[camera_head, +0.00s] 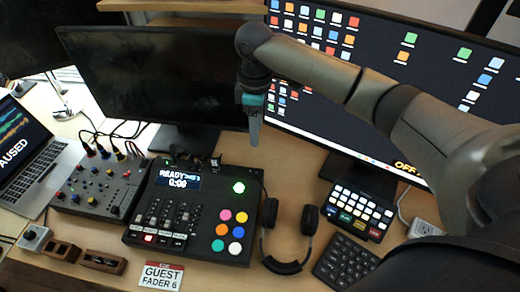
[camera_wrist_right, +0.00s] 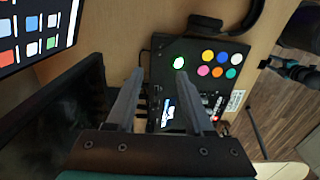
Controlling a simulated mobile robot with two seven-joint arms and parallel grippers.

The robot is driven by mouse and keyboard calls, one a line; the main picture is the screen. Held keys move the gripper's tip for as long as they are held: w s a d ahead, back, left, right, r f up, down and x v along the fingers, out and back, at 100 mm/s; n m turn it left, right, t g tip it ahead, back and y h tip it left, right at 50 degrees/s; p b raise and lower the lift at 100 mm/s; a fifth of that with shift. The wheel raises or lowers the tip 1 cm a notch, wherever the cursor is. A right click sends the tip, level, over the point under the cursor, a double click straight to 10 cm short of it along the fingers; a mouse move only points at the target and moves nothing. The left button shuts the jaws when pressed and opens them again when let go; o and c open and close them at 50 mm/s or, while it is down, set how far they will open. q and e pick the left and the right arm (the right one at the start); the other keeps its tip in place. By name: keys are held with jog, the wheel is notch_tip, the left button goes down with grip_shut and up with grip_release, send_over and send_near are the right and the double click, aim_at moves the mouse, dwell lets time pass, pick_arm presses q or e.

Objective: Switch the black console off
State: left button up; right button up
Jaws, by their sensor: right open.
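The black console (camera_head: 140,225) sits on the wooden desk, with a lit display (camera_head: 179,179) reading "READY" and "0:00". My left gripper does not show.
Headphones (camera_head: 283,266), a keypad (camera_head: 345,263) and a button panel (camera_head: 358,212) stand right of the console. A small mixer (camera_head: 97,185) and a laptop (camera_head: 40,165) are left of it. A dark monitor (camera_head: 150,75) and a lit one (camera_head: 330,75) rise behind. A "GUEST FADER 6" card (camera_head: 161,277) lies in front.

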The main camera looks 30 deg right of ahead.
aim_at(257, 173)
notch_tip(257, 173, down, 14)
jog(key=b, duration=0.3)
jog(key=shift+f, duration=0.1)
jog(key=shift+f+b, duration=0.35)
jog(key=shift+f, duration=0.15)
grip_shut()
